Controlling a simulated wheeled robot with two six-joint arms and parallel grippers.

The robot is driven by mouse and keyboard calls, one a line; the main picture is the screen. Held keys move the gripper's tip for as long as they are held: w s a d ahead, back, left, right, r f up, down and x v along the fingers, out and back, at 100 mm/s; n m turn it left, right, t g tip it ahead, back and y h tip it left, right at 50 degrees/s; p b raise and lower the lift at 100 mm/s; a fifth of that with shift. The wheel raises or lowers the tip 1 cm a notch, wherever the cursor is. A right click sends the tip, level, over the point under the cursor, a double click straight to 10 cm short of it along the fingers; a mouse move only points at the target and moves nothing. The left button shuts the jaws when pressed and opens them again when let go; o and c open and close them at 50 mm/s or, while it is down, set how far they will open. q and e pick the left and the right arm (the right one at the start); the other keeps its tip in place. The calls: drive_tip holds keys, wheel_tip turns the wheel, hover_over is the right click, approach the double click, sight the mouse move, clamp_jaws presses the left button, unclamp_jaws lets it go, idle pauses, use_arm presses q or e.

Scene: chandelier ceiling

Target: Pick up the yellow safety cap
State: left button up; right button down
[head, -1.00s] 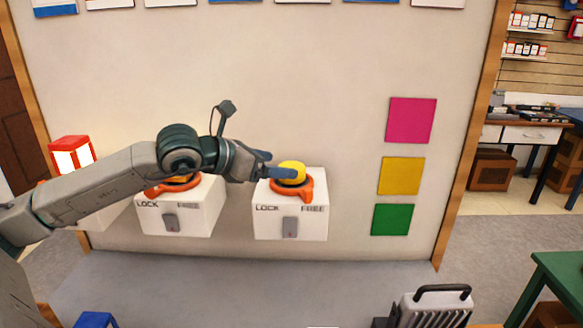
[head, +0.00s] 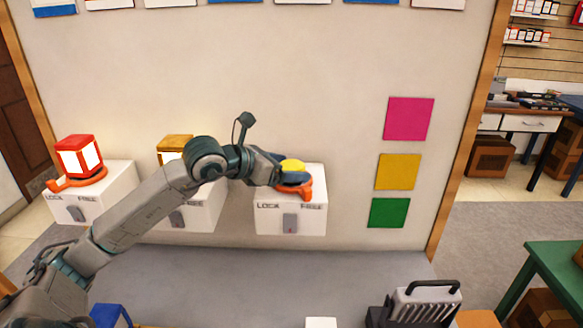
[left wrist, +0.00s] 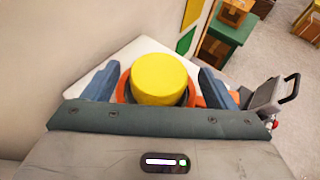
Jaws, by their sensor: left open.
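The yellow safety cap (head: 294,165) is a short round cylinder seated in an orange ring (head: 305,190) on top of the rightmost white box (head: 290,218). In the left wrist view the cap (left wrist: 160,78) sits centred between the blue fingers of my left gripper (left wrist: 160,88). The fingers are spread, one on each side, with gaps showing between them and the cap. In the head view my left gripper (head: 289,172) reaches the cap from the left and hides part of its side. My right gripper does not show.
A red lantern (head: 78,156) stands on the left white box (head: 112,188). A yellow lantern (head: 174,143) stands on the middle box (head: 200,210), partly behind my left arm. The pale wall is close behind the boxes. A green table (head: 555,260) stands at right.

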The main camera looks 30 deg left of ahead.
use_arm(q)
drive_tip(key=shift+p+x, duration=0.6)
drive_tip(key=shift+x, duration=0.85)
drive_tip(key=shift+a, duration=0.1)
drive_tip(key=c, duration=1.1)
drive_tip(key=shift+o, duration=0.2)
drive_tip(key=shift+r, duration=0.1)
